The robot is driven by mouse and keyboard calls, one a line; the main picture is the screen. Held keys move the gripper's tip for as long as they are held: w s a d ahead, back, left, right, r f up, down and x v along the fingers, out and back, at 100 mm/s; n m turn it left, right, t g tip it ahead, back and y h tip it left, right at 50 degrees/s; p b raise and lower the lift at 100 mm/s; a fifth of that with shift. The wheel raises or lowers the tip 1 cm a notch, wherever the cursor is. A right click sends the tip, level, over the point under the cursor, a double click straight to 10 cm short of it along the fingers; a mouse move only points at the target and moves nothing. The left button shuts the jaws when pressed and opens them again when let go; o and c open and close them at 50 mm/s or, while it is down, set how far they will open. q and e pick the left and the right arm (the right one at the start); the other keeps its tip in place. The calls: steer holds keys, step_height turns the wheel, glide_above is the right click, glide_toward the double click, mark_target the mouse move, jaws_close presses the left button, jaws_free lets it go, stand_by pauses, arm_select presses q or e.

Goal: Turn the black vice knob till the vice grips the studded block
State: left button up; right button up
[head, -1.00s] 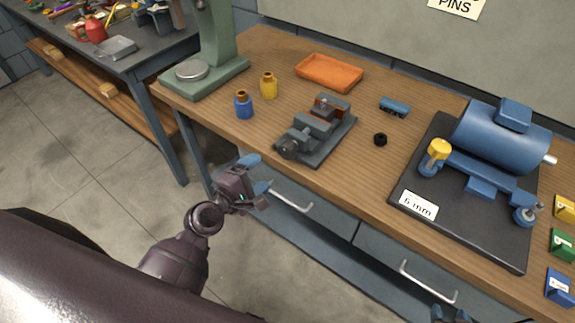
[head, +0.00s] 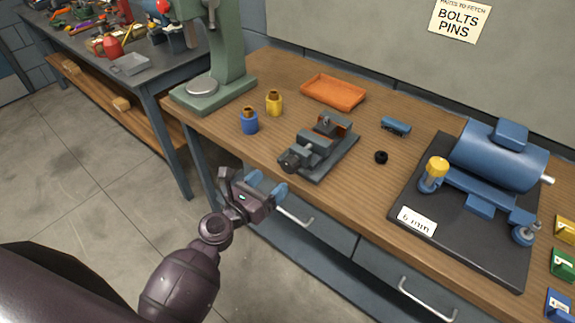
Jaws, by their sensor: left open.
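The grey vice (head: 322,158) stands near the front edge of the bench, tilted in the picture. Its dark knob (head: 290,161) is at the end facing front left. A brownish block (head: 332,122) shows at the vice's far end; I cannot tell if it is the studded block or whether the jaws touch it. My left gripper (head: 267,185) is open and empty, its blue fingers in front of the bench edge, below and left of the knob and apart from it. My right gripper is not in view.
On the bench are a loose black ring-like piece (head: 381,157), a blue block (head: 396,126), an orange tray (head: 333,92), blue (head: 249,122) and yellow (head: 274,105) bottles, and a blue motor (head: 500,155) on a dark plate. Drawer handles (head: 295,216) stick out below.

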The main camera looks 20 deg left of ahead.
mark_target(286, 168)
arm_select(q)
steer(key=x, duration=0.7)
steer(key=shift+w+d, duration=0.15)
steer(key=shift+w, duration=0.15)
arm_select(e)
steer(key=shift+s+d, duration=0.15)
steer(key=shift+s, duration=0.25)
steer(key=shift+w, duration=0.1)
